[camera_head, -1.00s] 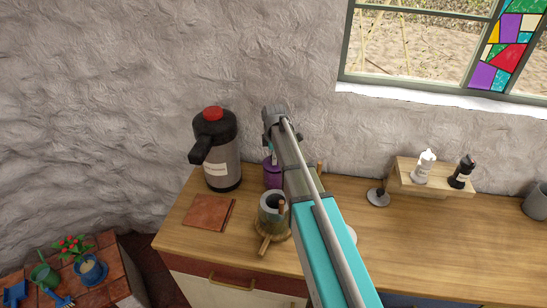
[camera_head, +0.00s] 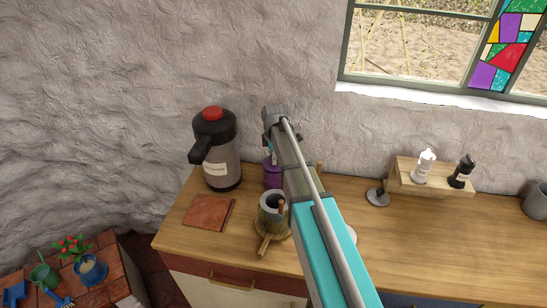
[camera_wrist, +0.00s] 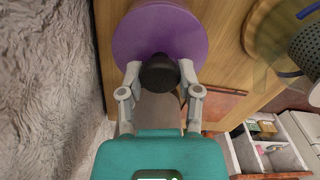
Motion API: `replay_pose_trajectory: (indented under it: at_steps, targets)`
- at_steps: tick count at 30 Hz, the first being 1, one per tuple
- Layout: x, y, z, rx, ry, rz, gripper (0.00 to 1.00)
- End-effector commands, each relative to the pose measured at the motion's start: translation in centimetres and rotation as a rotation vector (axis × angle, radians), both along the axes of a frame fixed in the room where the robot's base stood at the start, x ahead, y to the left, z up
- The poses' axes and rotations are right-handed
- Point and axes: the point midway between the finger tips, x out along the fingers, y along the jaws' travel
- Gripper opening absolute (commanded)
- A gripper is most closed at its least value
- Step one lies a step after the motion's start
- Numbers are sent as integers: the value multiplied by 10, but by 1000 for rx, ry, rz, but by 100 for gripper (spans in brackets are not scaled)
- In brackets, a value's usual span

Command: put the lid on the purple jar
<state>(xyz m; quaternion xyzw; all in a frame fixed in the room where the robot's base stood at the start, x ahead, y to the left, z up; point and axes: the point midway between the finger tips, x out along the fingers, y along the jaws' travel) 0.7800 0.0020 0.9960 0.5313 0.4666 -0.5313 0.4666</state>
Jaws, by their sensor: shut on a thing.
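The purple jar (camera_head: 272,174) stands on the wooden counter beside the black and steel flask, partly hidden by my arm. In the wrist view, a round purple lid (camera_wrist: 160,32) with a black knob (camera_wrist: 159,73) fills the top middle. My gripper (camera_wrist: 160,80) is shut on the knob, one finger on each side. In the head view, my gripper is over the jar and mostly hidden by my arm. The lid cannot be made out there. I cannot tell whether the lid touches the jar's rim.
The flask (camera_head: 216,150) stands close on the jar's left. A grey mug (camera_head: 270,206) sits on a wooden stand in front. A brown book (camera_head: 209,211) lies at the left. A wooden shelf (camera_head: 431,187) with two bottles is at the right. The stone wall is close behind.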

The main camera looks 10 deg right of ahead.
Motion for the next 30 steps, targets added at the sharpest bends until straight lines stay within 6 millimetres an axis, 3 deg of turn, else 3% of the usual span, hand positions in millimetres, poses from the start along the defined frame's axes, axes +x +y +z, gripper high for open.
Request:
replay_pose_trajectory:
  at_steps: [30]
  targets:
    - [0,0,-8,0,0,0,0]
